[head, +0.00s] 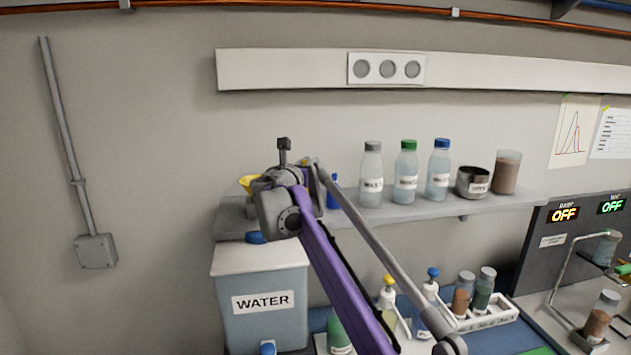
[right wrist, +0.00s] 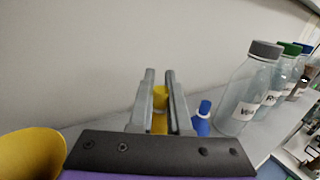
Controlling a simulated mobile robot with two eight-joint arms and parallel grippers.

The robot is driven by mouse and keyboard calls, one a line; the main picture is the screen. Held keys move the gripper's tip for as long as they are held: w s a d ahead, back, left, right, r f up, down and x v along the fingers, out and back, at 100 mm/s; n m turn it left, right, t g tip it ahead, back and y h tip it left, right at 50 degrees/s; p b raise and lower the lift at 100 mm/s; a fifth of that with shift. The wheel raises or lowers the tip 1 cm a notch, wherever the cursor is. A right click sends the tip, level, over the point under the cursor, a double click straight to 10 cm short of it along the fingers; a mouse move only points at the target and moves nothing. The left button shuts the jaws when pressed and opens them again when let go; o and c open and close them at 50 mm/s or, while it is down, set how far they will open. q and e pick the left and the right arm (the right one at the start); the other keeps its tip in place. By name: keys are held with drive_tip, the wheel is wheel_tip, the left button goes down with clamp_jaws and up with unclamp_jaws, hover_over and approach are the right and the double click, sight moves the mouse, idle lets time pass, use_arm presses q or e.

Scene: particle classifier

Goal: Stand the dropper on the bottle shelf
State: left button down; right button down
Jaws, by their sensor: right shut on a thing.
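My right gripper (head: 313,170) is over the left end of the bottle shelf (head: 481,207). In the right wrist view its two grey fingers (right wrist: 160,90) are shut on a yellow piece (right wrist: 160,97), which I take for the dropper. Only its yellow part shows between the fingers; its lower end is hidden, so I cannot tell whether it touches the shelf. A small blue dropper-like bottle (right wrist: 203,116) stands on the shelf just right of the fingers; it also shows in the head view (head: 334,192). My left gripper is not in view.
A yellow funnel (right wrist: 28,158) is left of the gripper. Several bottles, the nearest grey-capped (head: 371,175), stand to the right, with a metal cup (head: 472,183) and a brown-filled jar (head: 507,172). A WATER tank (head: 262,325) is below the shelf.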

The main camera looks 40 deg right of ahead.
drive_tip(key=f, duration=0.3)
drive_tip(key=shift+w+f, duration=0.25)
drive_tip(key=shift+w, duration=0.1)
drive_tip(key=shift+s+f, duration=0.1)
drive_tip(key=shift+f, duration=0.1)
drive_tip(key=shift+s, duration=0.1)
drive_tip(key=shift+f, duration=0.1)
drive_tip(key=c, duration=0.9)
unclamp_jaws()
drive_tip(key=shift+o, duration=0.2)
